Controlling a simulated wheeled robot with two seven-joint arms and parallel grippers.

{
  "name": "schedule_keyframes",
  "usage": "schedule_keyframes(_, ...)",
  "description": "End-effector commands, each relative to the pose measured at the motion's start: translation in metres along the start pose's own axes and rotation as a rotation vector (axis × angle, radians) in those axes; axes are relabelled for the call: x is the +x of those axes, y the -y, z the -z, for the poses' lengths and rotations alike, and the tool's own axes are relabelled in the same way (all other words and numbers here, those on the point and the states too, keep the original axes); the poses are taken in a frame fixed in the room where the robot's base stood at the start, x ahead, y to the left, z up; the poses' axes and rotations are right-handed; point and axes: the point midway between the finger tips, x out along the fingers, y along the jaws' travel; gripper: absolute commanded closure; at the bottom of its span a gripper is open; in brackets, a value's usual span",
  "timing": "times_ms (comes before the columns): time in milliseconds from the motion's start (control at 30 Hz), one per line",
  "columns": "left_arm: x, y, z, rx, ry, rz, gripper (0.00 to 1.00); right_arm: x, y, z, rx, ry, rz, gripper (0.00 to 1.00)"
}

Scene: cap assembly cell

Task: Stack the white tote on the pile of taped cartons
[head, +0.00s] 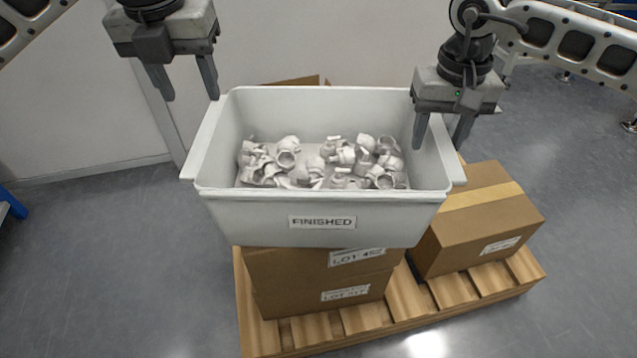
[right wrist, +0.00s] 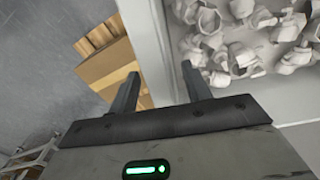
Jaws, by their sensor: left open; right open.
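The white tote (head: 258,218), labelled FINISHED and holding several pale caps (head: 340,160), sits on top of the pile of taped cartons (head: 320,285). The cartons stand on a wooden pallet (head: 308,328). My left gripper (head: 190,97) is open and empty, above and outside the tote's left back corner. My right gripper (head: 440,138) is open at the tote's right rim, with one finger appearing on the inner side and one on the outer side. In the right wrist view the tote's rim (right wrist: 168,45) lies between or just beyond the open fingers (right wrist: 160,88); contact cannot be told.
Another taped carton (head: 482,225) stands on the pallet to the right of the pile. A pale wall (head: 300,40) is close behind. Grey floor (head: 120,270) is clear at left and front. A blue item (head: 10,203) shows at the left edge.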

Motion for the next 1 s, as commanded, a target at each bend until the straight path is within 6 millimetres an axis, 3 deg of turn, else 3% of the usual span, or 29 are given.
schedule_keyframes(100, -0.013, 0.000, 0.000, -0.001, 0.001, 0.000, 0.52, 0.000, 0.000, 0.000, 0.000, 0.000, 0.000, 0.52)
schedule_keyframes(267, -0.020, 0.000, 0.000, 0.000, -0.001, -0.001, 0.52, -0.007, 0.000, 0.001, 0.000, -0.002, 0.000, 0.52)
schedule_keyframes(700, -0.019, 0.000, 0.000, 0.000, -0.001, -0.001, 0.52, -0.093, 0.001, 0.001, 0.000, -0.004, 0.002, 0.52)
schedule_keyframes(1000, -0.019, 0.000, 0.000, 0.000, -0.001, -0.001, 0.52, -0.120, 0.000, 0.000, 0.001, 0.000, 0.000, 0.52)
